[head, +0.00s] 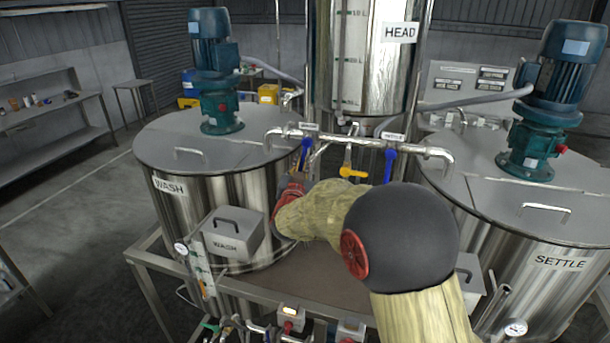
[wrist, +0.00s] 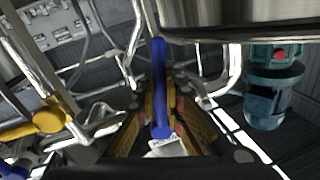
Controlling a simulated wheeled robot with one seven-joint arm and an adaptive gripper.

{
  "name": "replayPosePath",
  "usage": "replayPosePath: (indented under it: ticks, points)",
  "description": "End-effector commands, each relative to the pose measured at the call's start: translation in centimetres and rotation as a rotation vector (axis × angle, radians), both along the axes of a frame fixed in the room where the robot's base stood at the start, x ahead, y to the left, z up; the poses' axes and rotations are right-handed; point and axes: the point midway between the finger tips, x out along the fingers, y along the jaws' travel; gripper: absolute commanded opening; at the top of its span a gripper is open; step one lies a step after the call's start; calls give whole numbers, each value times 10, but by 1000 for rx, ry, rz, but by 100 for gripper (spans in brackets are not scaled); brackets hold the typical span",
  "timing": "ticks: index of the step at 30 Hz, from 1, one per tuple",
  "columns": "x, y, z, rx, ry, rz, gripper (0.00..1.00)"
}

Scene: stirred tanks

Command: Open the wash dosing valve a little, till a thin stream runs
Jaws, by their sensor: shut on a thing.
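The wash dosing valve has a blue lever (head: 305,150) under a small label on the steel pipe manifold (head: 345,142), between the two tanks. My gripper (head: 297,178) is at the lower end of this lever, partly hidden by my own arm. In the wrist view the blue lever (wrist: 159,75) runs lengthwise between the two fingers of my gripper (wrist: 160,108), which are shut on it. In the head view the lever hangs nearly straight down, tilted slightly. Whether any liquid runs from the valve cannot be made out.
A yellow lever (head: 352,172) and a second blue lever (head: 389,166) hang to the right on the same manifold. The wash tank (head: 170,205) stands left, the settle tank (head: 540,270) right, the head vessel (head: 375,60) behind. Thin pipes run close around my gripper.

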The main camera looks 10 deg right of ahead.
Motion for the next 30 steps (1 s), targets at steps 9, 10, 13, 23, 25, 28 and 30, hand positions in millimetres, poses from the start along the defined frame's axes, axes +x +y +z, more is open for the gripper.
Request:
replayPosePath:
  ticks: [9, 10, 13, 23, 25, 28, 30]
  points:
    - [8, 15, -1, 205, -120, 1, 0]
    - [9, 16, -1, 223, -130, 2, 0]
    - [11, 19, 2, 285, -165, 1, 0]
    - [16, 28, 13, 440, -253, 1, 0]
    - [17, 29, 15, 460, -264, 0, 0]
    - [17, 30, 16, 478, -274, -1, 0]
    - [17, 30, 17, 486, -279, -1, 0]
